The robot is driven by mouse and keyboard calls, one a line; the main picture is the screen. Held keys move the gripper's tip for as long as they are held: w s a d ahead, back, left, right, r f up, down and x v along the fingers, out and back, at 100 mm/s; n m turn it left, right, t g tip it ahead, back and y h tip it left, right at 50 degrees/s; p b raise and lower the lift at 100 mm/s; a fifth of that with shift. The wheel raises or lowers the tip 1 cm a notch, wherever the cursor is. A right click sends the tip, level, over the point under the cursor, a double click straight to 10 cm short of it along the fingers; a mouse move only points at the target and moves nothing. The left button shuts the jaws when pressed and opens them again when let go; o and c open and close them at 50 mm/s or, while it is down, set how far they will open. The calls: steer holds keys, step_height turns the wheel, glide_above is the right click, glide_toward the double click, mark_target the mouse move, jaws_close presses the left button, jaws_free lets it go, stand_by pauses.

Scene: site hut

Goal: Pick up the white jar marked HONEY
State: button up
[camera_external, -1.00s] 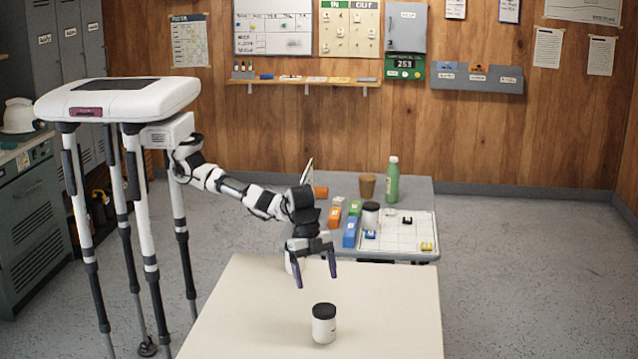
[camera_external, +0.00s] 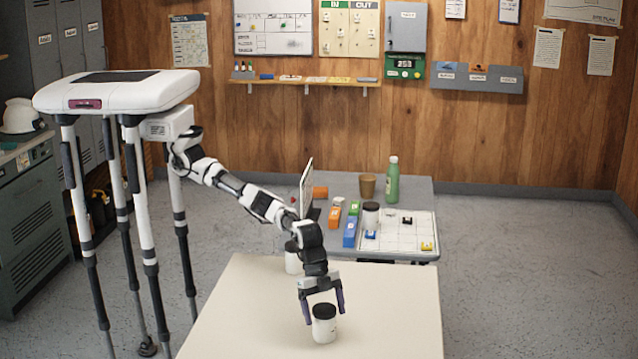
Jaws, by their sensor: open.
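A white jar with a black lid (camera_external: 324,330) stands upright on the cream table near its front; its marking is too small to read. My gripper (camera_external: 324,312) is open, pointing down, with its two dark fingers on either side of the jar's lid and upper part. Whether the fingers touch the jar cannot be told. A second white jar (camera_external: 292,264) stands at the cream table's back edge, partly hidden by my arm. A third white jar with a dark lid (camera_external: 371,215) stands on the grey table behind. Their markings cannot be read.
The cream table (camera_external: 400,310) is otherwise clear. The grey table (camera_external: 420,187) behind holds a green bottle (camera_external: 392,182), a brown cup (camera_external: 367,187), coloured blocks (camera_external: 350,233), a white grid board (camera_external: 410,229) and an upright white panel (camera_external: 306,190).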

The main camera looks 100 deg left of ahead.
steer(key=c, duration=1.6)
steer(key=shift+r, duration=0.1)
steer(key=shift+r, duration=0.1)
